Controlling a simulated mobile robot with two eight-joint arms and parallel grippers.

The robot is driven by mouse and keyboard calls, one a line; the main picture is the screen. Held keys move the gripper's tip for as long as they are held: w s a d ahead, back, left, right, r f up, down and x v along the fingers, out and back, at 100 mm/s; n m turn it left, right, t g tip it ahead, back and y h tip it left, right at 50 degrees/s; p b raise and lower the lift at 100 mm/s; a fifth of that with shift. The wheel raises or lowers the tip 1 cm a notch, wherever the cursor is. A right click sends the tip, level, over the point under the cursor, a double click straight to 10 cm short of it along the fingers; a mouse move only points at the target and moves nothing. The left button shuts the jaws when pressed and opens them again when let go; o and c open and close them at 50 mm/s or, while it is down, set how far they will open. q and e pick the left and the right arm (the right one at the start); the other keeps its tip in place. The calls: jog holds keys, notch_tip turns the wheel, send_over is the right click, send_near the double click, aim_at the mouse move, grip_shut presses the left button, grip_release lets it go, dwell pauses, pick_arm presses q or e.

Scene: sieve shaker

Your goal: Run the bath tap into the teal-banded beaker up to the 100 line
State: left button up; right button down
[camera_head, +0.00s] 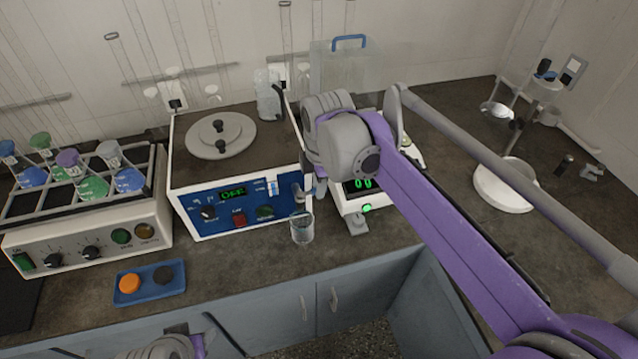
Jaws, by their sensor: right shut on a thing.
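The bath is a white box with a blue front panel (230,210) and a display reading OFF. Its tap (298,192) is at the panel's right edge. A clear beaker (302,229) stands upright below the tap, near the counter's front edge. A bluish band shows near its rim; its 100 line and any water level are too small to read. My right gripper (317,186) is beside the tap, partly hidden by its own wrist, shut on what looks like the tap's handle. My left gripper (190,335) is low at the bottom edge, its fingers unclear.
A shaker (85,240) with several flasks stands on the left. A blue tray (150,297) with an orange and a dark knob lies in front. A balance (362,205) stands right of the bath, partly behind my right arm. A white round stand (505,190) is farther right.

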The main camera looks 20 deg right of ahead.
jog(key=c, duration=0.8)
grip_release()
jog(key=r, duration=0.3)
jog(key=s+r, duration=0.1)
jog(key=r, duration=0.3)
jog(key=s+r+p, duration=0.1)
jog(key=r, duration=0.2)
jog(key=shift+r, duration=0.3)
jog(key=s+d+f+m+t+p, duration=0.1)
jog(key=s+f+m, duration=0.5)
jog(key=s+d+f+m+t+p, duration=0.1)
jog(key=s+d+f+m, duration=0.1)
jog(key=s+f+m, duration=0.4)
jog(key=s+d+f+m+t+p, duration=0.1)
jog(key=s+d+f+m, duration=0.1)
jog(key=s+f+m, duration=0.4)
jog(key=shift+s+m, duration=0.3)
jog(key=shift+s, duration=0.05)
